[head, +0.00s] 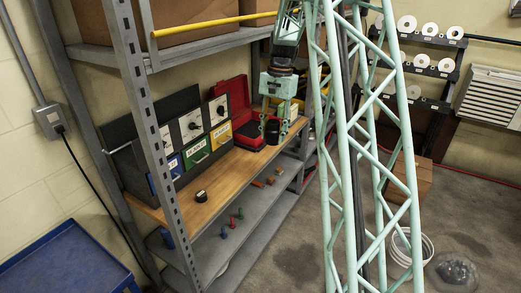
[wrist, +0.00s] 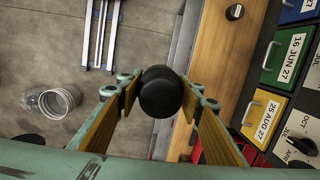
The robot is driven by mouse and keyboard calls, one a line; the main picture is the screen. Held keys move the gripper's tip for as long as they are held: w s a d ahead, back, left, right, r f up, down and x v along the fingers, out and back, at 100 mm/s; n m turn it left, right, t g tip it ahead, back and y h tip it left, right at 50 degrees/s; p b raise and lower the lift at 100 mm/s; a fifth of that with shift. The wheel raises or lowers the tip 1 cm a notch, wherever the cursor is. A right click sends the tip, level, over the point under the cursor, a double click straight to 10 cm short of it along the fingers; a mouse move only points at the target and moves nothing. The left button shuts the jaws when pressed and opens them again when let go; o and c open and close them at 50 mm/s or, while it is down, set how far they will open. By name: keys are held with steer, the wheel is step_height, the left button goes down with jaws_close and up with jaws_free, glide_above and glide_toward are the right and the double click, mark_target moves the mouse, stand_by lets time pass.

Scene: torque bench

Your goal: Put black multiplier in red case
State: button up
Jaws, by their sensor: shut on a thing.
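The black multiplier (head: 271,133) is a short, dark cylinder. It hangs between the fingers of my gripper (head: 284,127), above the bench edge and in front of the red case. In the wrist view, the multiplier (wrist: 160,92) sits between the two fingertips of my gripper (wrist: 160,100), which is shut on it. The red case (head: 232,92) stands at the far part of the wooden bench with its lid raised.
A small black knob-like part (head: 201,195) lies on the wooden bench (head: 178,209). Dated drawers, green (head: 197,153) and yellow (head: 221,134), stand along the back, with grey panels above. A steel shelf upright (head: 152,130) is at the near left. The lower shelf holds several coloured parts.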

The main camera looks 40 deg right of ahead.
steer(key=s+d+r+n, duration=0.2)
steer(key=s+d+r, duration=0.4)
steer(key=r, duration=0.5)
steer(key=s+d+r+n, duration=0.2)
steer(key=s+d+r, duration=0.4)
steer(key=r, duration=0.5)
steer(key=shift+s+d+n+g+h, duration=0.2)
steer(key=shift+d+n+g+h, duration=0.05)
steer(key=shift+n+g+h, duration=0.05)
steer(key=shift+w+d, duration=0.1)
steer(key=shift+d, duration=0.05)
